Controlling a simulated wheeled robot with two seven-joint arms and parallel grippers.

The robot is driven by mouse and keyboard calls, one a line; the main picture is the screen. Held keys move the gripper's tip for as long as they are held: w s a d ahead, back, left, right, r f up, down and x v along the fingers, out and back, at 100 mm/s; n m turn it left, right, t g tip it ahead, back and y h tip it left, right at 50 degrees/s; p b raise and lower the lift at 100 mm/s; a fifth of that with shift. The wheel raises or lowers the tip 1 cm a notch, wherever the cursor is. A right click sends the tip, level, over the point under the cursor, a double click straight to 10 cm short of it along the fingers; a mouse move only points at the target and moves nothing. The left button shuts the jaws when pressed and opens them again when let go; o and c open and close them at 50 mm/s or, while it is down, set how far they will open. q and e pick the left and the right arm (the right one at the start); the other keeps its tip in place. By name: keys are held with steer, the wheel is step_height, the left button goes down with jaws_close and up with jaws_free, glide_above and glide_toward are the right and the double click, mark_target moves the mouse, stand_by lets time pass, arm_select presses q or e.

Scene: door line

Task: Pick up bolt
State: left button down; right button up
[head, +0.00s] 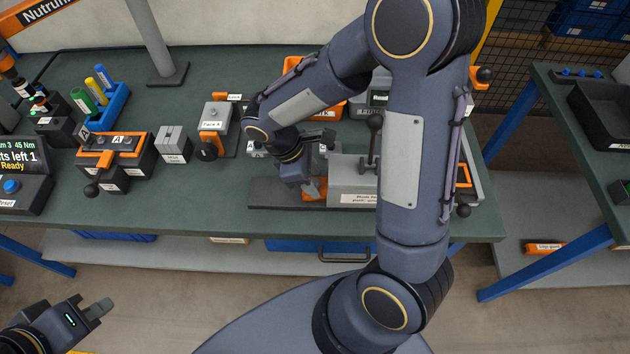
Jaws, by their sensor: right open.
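I cannot make out a bolt with certainty. My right gripper (313,187) is open and points down at the fixture in the middle of the workbench. Its fingertips are close to a small orange part (318,196) beside a grey block (351,183) on a dark base plate (270,193). My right arm hides much of this area, and whether the fingers touch anything cannot be told. My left gripper (95,310) is at the lower left, over the floor in front of the bench, away from the fixture. Its opening cannot be judged.
The green workbench (230,208) carries an orange-and-black fixture (115,158), a grey box (173,145), a lever device (216,122), a blue pen holder (108,108) and a screen (22,160). Another bench with a black tray (603,110) stands right.

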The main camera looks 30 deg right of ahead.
steer(key=shift+c, duration=0.5)
jaws_close()
